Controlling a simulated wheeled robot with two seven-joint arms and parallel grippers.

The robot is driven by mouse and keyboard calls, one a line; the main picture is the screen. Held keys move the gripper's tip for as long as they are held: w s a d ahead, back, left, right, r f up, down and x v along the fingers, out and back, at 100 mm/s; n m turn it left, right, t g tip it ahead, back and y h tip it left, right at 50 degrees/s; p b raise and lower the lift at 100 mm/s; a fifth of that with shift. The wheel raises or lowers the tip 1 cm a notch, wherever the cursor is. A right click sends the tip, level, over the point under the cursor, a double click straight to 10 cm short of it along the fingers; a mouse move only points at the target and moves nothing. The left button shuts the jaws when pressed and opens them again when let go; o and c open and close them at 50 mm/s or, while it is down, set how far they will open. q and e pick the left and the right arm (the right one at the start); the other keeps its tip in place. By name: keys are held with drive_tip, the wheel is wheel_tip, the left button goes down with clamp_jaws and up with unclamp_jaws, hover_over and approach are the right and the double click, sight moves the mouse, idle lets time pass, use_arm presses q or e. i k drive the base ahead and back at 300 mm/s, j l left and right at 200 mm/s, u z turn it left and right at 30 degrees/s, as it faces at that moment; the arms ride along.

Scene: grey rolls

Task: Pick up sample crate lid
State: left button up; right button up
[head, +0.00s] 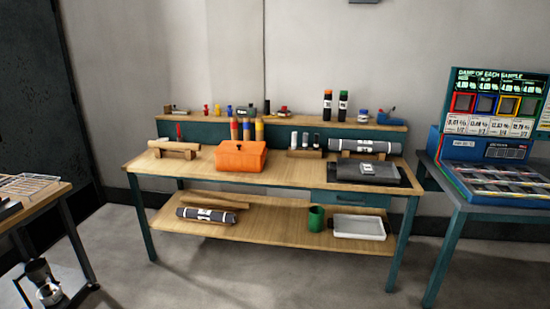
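An orange crate (238,162) stands on the wooden workbench, left of its middle. An orange lid (241,147) covers its top, with a small raised part near the middle. I take this to be the sample crate lid. Several colored upright items stand right behind it. Neither of my grippers shows in the head view, and nothing is seen touching the crate or lid.
A sample display (495,110) stands on the right table; another table (42,203) is at left.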

sight(228, 147)
drive_tip(key=i+u, duration=0.15)
drive_tip(key=i, duration=0.3)
drive_tip(key=i+l+u, duration=0.15)
drive_tip(key=i, duration=0.35)
drive_tip(key=i+l+u, duration=0.2)
drive_tip(key=i, duration=0.25)
drive_tip(key=i+l+u, duration=0.15)
drive_tip(key=i, duration=0.3)
drive_tip(key=i+l+u, duration=1.15)
drive_tip(key=l+u, duration=0.2)
drive_tip(key=l, duration=0.15)
